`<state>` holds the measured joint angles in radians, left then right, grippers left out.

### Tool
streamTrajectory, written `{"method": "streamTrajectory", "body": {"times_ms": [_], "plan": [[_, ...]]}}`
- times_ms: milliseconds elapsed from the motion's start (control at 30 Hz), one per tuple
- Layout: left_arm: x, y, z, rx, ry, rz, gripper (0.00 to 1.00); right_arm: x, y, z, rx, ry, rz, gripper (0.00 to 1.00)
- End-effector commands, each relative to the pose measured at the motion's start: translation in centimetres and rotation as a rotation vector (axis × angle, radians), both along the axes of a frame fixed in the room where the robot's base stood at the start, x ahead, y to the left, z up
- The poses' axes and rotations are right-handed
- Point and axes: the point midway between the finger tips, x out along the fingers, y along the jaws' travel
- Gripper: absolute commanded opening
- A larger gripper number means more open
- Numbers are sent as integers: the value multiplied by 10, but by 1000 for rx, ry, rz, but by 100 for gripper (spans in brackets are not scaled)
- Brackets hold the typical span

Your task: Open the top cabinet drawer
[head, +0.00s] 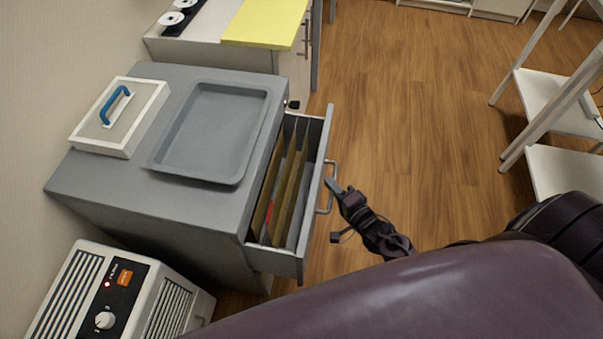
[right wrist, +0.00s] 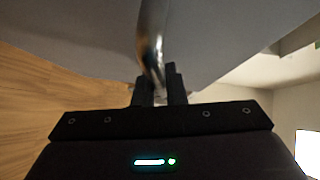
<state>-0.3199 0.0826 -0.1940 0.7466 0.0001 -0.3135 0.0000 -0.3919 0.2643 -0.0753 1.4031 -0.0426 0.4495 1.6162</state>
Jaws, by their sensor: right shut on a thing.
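The grey cabinet (head: 190,228) stands at the left in the head view. Its top drawer (head: 304,245) is pulled partly out, and brown folders (head: 286,190) show inside it, with a bit of red among them. The drawer's metal bar handle (head: 332,172) is on its front face; it also shows in the right wrist view (right wrist: 152,35). My right gripper (head: 331,186) is at the handle. In the right wrist view its two dark fingers (right wrist: 160,88) are shut on the bar. My left gripper is not in view.
A grey tray (head: 177,171) and a white box with a blue handle (head: 140,133) sit on the cabinet. A white appliance (head: 178,312) stands in front of it. White shelving (head: 560,160) stands at the right. The wooden floor (head: 420,110) between is clear.

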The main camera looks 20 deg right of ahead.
Motion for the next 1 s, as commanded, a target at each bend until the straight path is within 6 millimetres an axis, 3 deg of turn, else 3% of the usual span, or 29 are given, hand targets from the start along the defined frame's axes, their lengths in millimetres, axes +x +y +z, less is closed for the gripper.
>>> {"method": "streamTrajectory", "body": {"times_ms": [33, 200, 500, 700, 1000], "plan": [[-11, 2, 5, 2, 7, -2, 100, -13, -19, 2, -5, 7, -6, 0], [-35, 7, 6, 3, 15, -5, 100, -47, -69, 2, -5, 5, -5, 0], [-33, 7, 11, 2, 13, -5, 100, -96, -144, 0, -4, 3, -5, 0], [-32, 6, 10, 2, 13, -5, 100, -117, -174, 0, -3, 1, -4, 0], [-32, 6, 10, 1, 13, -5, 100, -128, -191, 0, -1, -1, -3, 0]]}}
